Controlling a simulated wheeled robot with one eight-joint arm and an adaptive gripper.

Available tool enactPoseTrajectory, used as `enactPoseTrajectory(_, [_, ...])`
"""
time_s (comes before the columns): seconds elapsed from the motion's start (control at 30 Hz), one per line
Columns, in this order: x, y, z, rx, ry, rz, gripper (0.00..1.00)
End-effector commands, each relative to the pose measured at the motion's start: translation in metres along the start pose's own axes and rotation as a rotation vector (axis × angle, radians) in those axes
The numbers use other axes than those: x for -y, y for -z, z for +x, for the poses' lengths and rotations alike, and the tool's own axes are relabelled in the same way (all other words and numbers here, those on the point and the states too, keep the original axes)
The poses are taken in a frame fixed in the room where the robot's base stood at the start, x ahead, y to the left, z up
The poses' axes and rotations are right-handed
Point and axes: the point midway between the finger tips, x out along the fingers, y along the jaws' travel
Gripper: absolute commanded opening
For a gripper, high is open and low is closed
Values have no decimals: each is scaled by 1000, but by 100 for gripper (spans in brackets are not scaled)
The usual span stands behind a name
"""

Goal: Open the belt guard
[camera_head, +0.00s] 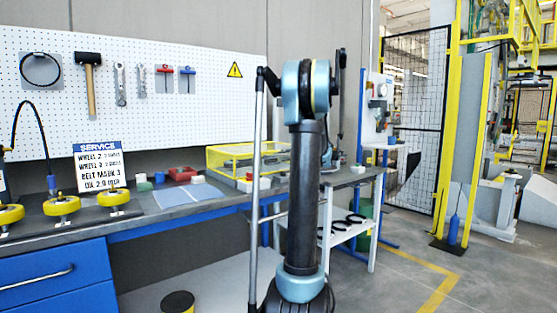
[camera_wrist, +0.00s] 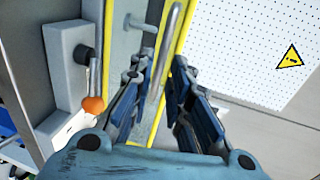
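The belt guard appears to be the low clear box with a yellow frame (camera_head: 228,151) on the workbench in the head view; it looks closed. In the wrist view a yellow-edged panel (camera_wrist: 122,45) fills the upper middle, with a grey metal bar handle (camera_wrist: 171,45) standing off it. My gripper (camera_wrist: 160,68) is open. Its two blue-padded fingers lie on either side of the handle's near end in the picture. I cannot tell whether they touch it. In the head view my gripper is hidden behind my arm.
A lever with an orange knob (camera_wrist: 93,104) sits on a grey housing (camera_wrist: 66,75) left of the fingers. On the bench (camera_head: 130,228) are yellow wheels (camera_head: 62,205), a service sign (camera_head: 99,167) and small coloured blocks. A pegboard (camera_head: 150,110) stands behind.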

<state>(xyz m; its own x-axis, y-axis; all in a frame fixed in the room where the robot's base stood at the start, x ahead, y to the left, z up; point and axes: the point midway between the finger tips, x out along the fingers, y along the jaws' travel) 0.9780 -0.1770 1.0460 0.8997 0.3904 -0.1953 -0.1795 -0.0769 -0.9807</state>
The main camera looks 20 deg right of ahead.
Motion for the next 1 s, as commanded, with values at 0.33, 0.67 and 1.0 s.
enactPoseTrajectory(0.33, [0,0,47,1,-1,-1,17])
enactPoseTrajectory(0.67, [0,0,54,0,-1,0,17])
enactPoseTrajectory(1.0, [0,0,54,0,-1,-1,0])
